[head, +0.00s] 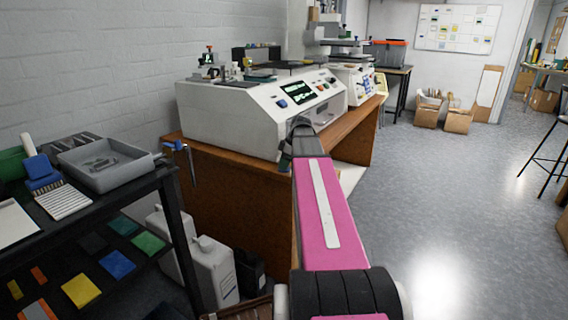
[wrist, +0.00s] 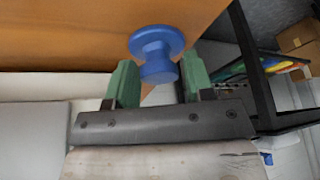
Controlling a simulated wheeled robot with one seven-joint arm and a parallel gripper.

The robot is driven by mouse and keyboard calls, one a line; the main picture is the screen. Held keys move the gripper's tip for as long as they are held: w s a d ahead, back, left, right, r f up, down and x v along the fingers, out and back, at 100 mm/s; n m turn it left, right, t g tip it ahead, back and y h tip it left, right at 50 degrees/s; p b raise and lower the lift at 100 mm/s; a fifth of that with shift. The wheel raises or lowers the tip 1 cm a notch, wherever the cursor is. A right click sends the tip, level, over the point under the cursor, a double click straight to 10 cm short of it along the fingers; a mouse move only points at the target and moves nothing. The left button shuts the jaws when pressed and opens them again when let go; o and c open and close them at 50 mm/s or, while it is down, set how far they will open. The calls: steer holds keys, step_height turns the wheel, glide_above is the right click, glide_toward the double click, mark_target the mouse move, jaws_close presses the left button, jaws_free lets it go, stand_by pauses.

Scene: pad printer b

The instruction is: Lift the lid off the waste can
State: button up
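In the wrist view, my gripper (wrist: 160,80) has its two green fingers apart. A blue knob with a wide round disc (wrist: 157,42) and a narrower stem shows between and just beyond the fingertips. The stem fills most of the gap, but I cannot tell whether the fingers press on it. In the head view, my pink forearm reaches toward the bench end and hides most of the gripper. I cannot pick out the waste can for certain, nor tell whether the blue knob belongs to its lid.
The wooden bench (head: 230,200) carries a white pad printer (head: 235,115). A black cart (head: 178,215) with a grey tray (head: 105,165) stands at left. A blue-ended clamp (head: 172,146) sits at the bench corner. White jugs (head: 212,270) stand on the floor.

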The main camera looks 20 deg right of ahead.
steer(key=shift+r, duration=0.15)
stand_by(0.4)
steer(key=shift+r, duration=1.35)
steer(key=o, duration=0.6)
steer(key=shift+c, duration=0.2)
steer(key=shift+w+r, duration=0.15)
steer(key=shift+r, duration=1.5)
